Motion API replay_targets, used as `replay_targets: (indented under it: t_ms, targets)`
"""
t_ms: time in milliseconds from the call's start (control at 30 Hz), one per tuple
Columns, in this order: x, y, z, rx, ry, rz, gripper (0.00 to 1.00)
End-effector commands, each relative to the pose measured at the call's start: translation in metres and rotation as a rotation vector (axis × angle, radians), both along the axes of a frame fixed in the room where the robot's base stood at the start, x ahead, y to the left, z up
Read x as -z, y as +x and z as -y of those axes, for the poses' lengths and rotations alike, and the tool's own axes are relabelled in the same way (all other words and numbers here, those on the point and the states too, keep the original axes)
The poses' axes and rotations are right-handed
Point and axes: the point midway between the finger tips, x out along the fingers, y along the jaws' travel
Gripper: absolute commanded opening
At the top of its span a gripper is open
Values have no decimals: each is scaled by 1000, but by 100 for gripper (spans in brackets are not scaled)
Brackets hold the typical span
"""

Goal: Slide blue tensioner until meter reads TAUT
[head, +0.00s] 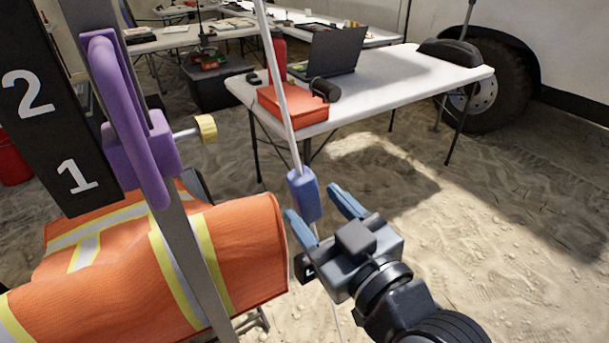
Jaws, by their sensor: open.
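The blue tensioner (304,194) is a small block on a thin, pale, slanted cord (280,85) in the middle of the head view. My gripper (318,203) is open just below and to the right of the tensioner. Its two blue fingers point up and left, one on each side of the tensioner's lower part as seen here. I cannot tell whether they touch it. No meter or TAUT reading can be made out.
A purple clamp-like piece (135,130) with a yellow knob sits on a metal post beside a black board (45,100) marked 2 and 1. A white table (400,85) holds a laptop (325,55). Sand lies clear at right.

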Motion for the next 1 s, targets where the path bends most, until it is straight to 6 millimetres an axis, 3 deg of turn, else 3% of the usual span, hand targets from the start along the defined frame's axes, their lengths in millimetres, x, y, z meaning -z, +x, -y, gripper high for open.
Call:
replay_targets:
  t_ms: [333, 733, 1000]
  targets:
    - [-1, 42, -24, 1, 0, 0, 62]
    - [0, 49, -28, 2, 1, 0, 62]
    - [0, 49, -28, 2, 1, 0, 36]
